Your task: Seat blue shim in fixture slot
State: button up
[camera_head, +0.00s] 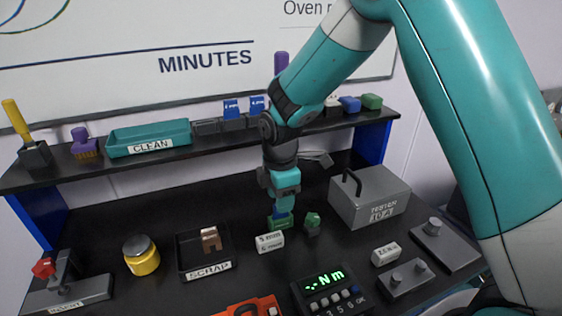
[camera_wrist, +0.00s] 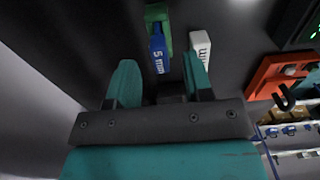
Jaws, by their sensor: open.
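The blue shim (camera_wrist: 158,50), marked 5 mm, stands at the green fixture (camera_wrist: 157,14) in the wrist view. It appears to sit in the fixture's slot, but its depth there cannot be told. In the head view the green fixture (camera_head: 279,224) is on the black bench, with a little of the blue shim (camera_head: 281,213) showing under my gripper (camera_head: 284,203). My gripper (camera_wrist: 160,75) is open, its fingers apart on either side of the shim's near end, with no visible contact.
A white labelled block (camera_head: 269,242) stands close in front of the fixture, and a small green-topped piece (camera_head: 312,222) to its right. A grey tester box (camera_head: 369,197) is farther right. The scrap tray (camera_head: 205,270) and yellow jar (camera_head: 141,256) lie left.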

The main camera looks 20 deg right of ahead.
notch_tip(320, 180, up, 14)
jog(key=b, duration=0.2)
jog(key=shift+f, duration=0.25)
